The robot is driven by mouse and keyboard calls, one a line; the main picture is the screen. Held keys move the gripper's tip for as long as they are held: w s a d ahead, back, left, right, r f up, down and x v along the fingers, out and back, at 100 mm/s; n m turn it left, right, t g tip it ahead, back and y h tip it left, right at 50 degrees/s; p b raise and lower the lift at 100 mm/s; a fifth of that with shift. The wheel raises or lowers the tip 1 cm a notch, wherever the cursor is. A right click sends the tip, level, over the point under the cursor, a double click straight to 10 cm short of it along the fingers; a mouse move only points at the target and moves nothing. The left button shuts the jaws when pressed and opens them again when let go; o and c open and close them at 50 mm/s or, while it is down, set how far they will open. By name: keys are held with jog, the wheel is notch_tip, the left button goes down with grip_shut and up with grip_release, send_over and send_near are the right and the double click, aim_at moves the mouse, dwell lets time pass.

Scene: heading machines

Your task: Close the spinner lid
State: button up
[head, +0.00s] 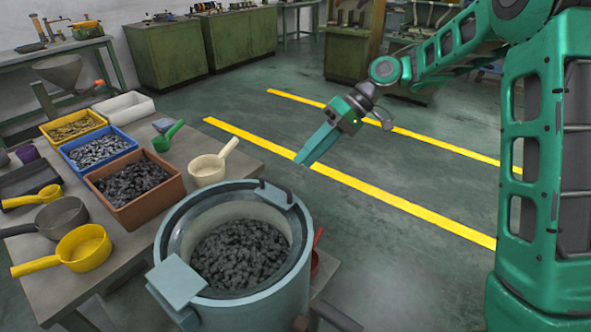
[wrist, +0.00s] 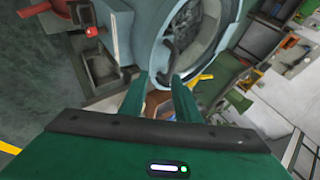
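The spinner (head: 270,302) is a round light-blue drum at the lower middle of the head view. Dark grey pieces (head: 240,255) show inside its round mouth. I cannot clearly pick out the lid; a pale bracket with a dark strip (head: 277,195) sits on the far rim and a flat square plate (head: 175,280) on the near-left rim. In the wrist view the spinner's round rim (wrist: 195,40) lies beyond my fingers. My gripper (head: 303,162) hangs above the floor, to the right of and beyond the spinner, touching nothing. In the wrist view (wrist: 159,78) its fingers are apart and empty.
A table (head: 125,300) at left holds yellow, blue and brown bins (head: 135,185), scoops and a cream ladle (head: 210,168). A red handle (head: 317,240) sticks out at the spinner's right. The floor with yellow lines is clear at right; green cabinets stand behind.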

jog(key=shift+d+r, duration=0.4)
jog(key=shift+r, duration=0.25)
jog(key=shift+d+r, duration=0.35)
jog(key=shift+r, duration=0.25)
jog(key=s+d+m+t+h, duration=0.25)
jog(key=s+d+m, duration=0.2)
jog(key=d, duration=0.65)
jog(key=s+d+m+t+h, duration=0.1)
jog(key=s+d+m+h, duration=0.4)
jog(key=d, duration=0.6)
jog(key=s+d+f+m, duration=0.2)
jog(key=s+d, duration=0.3)
jog(key=s, duration=0.6)
jog(key=s+d+f+m, duration=0.2)
jog(key=s+d, duration=0.4)
jog(key=s, duration=0.5)
jog(key=shift+m+g+h, duration=0.45)
jog(key=shift+m, duration=0.3)
